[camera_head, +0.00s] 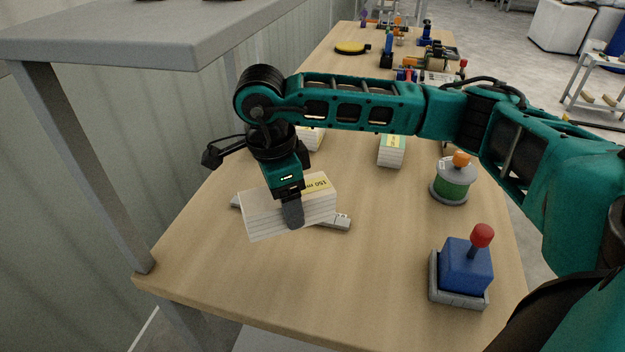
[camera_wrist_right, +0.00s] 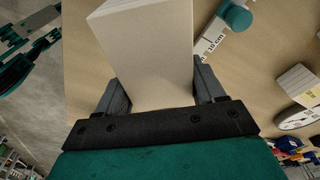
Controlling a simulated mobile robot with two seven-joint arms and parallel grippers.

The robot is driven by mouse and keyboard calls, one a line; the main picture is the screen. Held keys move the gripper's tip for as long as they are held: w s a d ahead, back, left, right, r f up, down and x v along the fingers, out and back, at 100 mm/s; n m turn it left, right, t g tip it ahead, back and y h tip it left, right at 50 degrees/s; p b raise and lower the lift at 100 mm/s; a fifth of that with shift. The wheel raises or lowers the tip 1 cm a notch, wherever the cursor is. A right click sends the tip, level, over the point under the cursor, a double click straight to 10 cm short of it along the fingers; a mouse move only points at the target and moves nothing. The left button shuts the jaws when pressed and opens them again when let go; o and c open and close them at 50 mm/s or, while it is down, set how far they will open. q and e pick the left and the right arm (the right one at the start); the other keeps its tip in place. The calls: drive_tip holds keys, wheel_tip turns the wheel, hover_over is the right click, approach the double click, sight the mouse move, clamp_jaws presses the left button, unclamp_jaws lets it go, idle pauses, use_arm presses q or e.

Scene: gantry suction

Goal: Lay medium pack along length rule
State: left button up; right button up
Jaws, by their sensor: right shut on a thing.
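My right gripper (camera_head: 292,208) is shut on a white pack (camera_head: 264,214) with a yellow label reading "150 m", partly hidden by the finger. The pack is tilted and sits over the grey length rule (camera_head: 341,223), hiding its middle; both rule ends stick out. I cannot tell whether pack and rule touch. In the right wrist view the pack (camera_wrist_right: 150,45) is between the two fingers of the gripper (camera_wrist_right: 161,90), and a marked strip reading "10 cm" (camera_wrist_right: 213,45) lies beyond it. My left gripper is not in view.
Two more packs stand farther back, one at the centre (camera_head: 391,153) and one partly hidden behind my arm (camera_head: 312,138). A blue block with a red knob (camera_head: 465,267) and a green spool (camera_head: 453,183) stand at the right. A grey shelf (camera_head: 150,40) overhangs the left.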

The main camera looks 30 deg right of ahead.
sight(311, 182)
drive_tip(key=d+m, duration=0.1)
drive_tip(key=m, duration=0.1)
drive_tip(key=d+m, duration=0.1)
drive_tip(key=m, duration=0.1)
drive_tip(key=d+r+m, duration=0.1)
drive_tip(key=d+m, duration=0.1)
drive_tip(key=shift+s+g, duration=0.15)
drive_tip(key=shift+g, duration=0.15)
drive_tip(key=shift+d+m+y, duration=0.3)
drive_tip(key=shift+d+m, duration=0.1)
drive_tip(key=shift+m, duration=0.4)
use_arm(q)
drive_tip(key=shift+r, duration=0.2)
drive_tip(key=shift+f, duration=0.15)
